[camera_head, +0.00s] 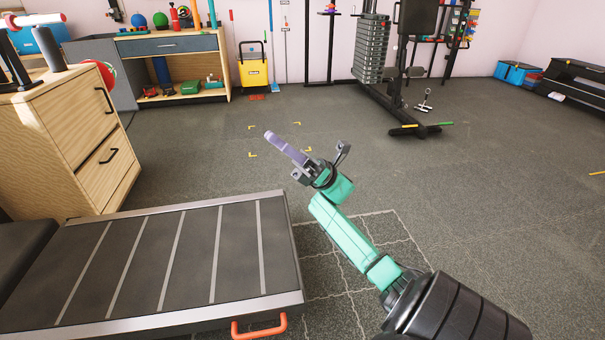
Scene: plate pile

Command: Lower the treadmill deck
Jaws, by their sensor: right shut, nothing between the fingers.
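The treadmill deck (192,262) fills the lower left, a dark belt with pale cross stripes and metal side rails. An orange handle (259,327) sticks out from its near edge at the bottom of the view. How high the deck's end stands off the floor is hard to tell. My right gripper (270,136) is shut and empty, its lavender fingers pointing up and left. In the picture it is above and right of the deck's right end, over the floor and apart from the handle. My left gripper is out of view.
A wooden drawer cabinet (75,140) stands behind the deck at left. A workbench (168,46), a yellow bucket (253,71) and a weight machine (371,48) stand along the back. The floor (480,200) at right is open.

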